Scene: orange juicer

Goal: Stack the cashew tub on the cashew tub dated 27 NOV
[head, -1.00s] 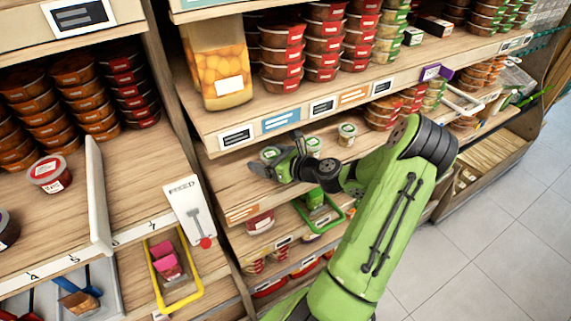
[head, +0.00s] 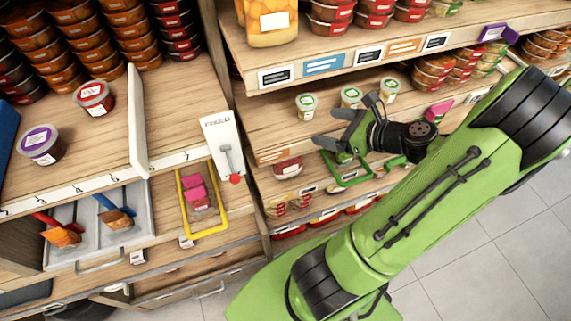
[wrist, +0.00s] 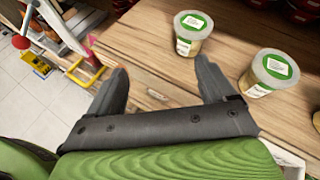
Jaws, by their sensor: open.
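Three small clear tubs with green-and-white lid labels stand upright and apart on the middle shelf in the head view: a left tub (head: 306,106), a middle tub (head: 350,97) and a right tub (head: 390,91). Their dates are too small to read. My gripper (head: 344,119) is open and empty, in front of the tubs at the shelf's front edge. In the wrist view, my gripper (wrist: 160,66) has its fingers spread. One tub (wrist: 192,38) stands just beyond the right fingertip, and another tub (wrist: 266,74) stands farther right.
The upper shelf (head: 370,60) with price tags overhangs the tubs. Stacked red-labelled tubs (head: 430,70) stand farther right. A white juicer panel (head: 222,145) with a lever and a yellow-framed bin (head: 203,198) are at left. Bare shelf (head: 270,127) lies left of the tubs.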

